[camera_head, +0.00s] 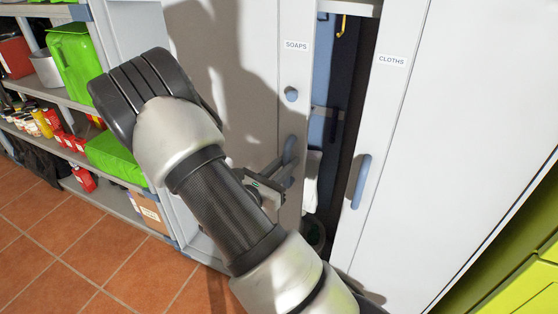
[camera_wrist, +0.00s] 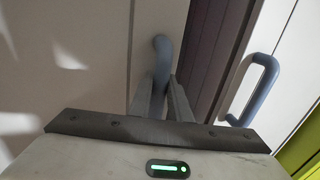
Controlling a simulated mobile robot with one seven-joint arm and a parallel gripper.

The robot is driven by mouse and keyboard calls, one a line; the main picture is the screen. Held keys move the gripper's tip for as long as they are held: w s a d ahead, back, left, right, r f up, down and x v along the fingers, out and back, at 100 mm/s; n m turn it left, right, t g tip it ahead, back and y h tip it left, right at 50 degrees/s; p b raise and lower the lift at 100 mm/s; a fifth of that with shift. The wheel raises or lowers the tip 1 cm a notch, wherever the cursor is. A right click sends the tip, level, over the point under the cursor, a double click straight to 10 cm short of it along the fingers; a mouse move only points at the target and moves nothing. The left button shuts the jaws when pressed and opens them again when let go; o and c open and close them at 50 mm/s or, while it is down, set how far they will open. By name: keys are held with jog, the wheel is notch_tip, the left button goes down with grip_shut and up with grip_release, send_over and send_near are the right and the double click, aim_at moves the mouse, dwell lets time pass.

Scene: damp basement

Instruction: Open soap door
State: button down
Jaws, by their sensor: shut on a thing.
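The soap door (camera_head: 240,80) is a white cabinet door labelled SOAPS, left of a dark gap. My gripper (camera_head: 274,186) is at this handle, partly hidden behind my arm in the head view. In the wrist view the two fingers stand on either side of the handle (camera_wrist: 161,62), shut on it. The lower part of the door is hidden by my arm.
The cloths door (camera_head: 415,120), white with its own blue handle (camera_head: 361,182), stands to the right. Between the doors the dark interior shows hanging blue and white things. Shelves (camera_head: 50,92) with green containers stand left. Tiled floor (camera_head: 70,250) is clear at lower left.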

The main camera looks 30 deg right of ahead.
jog(key=shift+s+d, duration=0.25)
jog(key=shift+s, duration=0.1)
jog(key=c, duration=1.6)
grip_release()
jog(key=shift+c, duration=0.2)
jog(key=v, duration=1.7)
jog(key=shift+a, duration=0.25)
